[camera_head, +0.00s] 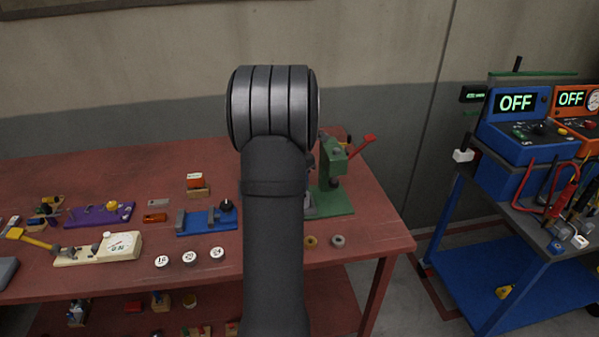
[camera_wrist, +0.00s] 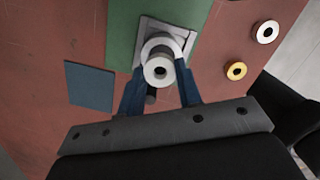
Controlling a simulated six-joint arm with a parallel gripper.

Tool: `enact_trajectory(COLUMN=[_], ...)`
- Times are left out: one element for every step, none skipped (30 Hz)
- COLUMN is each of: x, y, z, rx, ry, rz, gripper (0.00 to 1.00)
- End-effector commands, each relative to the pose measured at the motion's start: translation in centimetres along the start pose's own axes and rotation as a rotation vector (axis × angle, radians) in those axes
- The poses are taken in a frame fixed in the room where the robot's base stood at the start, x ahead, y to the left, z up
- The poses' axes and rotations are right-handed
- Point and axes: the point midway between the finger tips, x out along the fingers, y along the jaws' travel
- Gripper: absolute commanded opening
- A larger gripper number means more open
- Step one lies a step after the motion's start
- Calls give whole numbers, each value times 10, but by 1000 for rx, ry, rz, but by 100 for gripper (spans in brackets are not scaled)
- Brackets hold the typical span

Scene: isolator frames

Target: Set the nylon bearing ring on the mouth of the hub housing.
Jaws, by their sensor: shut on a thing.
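My gripper (camera_wrist: 160,72) has blue fingers, shut on the nylon bearing ring (camera_wrist: 159,76), a white ring with a dark hole. In the wrist view the ring lies over a pale round part, which looks like the hub housing (camera_wrist: 161,42), on a light grey square plate. The ring hides part of the housing's mouth. I cannot tell whether the ring touches it or is above it.
A brass-coloured ring (camera_wrist: 236,70) and a whitish ring (camera_wrist: 267,32) lie to the right on the red table. A dark blue-grey flat piece (camera_wrist: 90,86) lies to the left.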

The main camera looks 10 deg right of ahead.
Motion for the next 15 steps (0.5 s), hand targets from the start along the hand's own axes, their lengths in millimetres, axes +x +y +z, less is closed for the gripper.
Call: enact_trajectory(x=[4, 6, 8, 10, 11, 13, 14, 14, 15, 15, 15, 15, 15, 15, 15], y=[0, 0, 0, 0, 0, 0, 0, 0, 0, 0, 0, 0, 0, 0, 0], z=[-1, -1, -2, -2, -2, -2, -2, -2, -2, -2, -2, -2, -2, -2, -2], rx=[0, 0, 0, 0, 0, 0, 0, 0, 0, 0, 0, 0, 0, 0, 0], ry=[1, 1, 1, 1, 1, 1, 1, 1, 1, 0, 0, 0, 0, 0, 0], rz=[-1, -1, -1, -1, -1, -1, -1, -1, -1, 0, 0, 0, 0, 0, 0], gripper=[10, 10, 10, 10, 10, 10, 10, 10, 10, 10, 10, 10, 10, 10, 10])
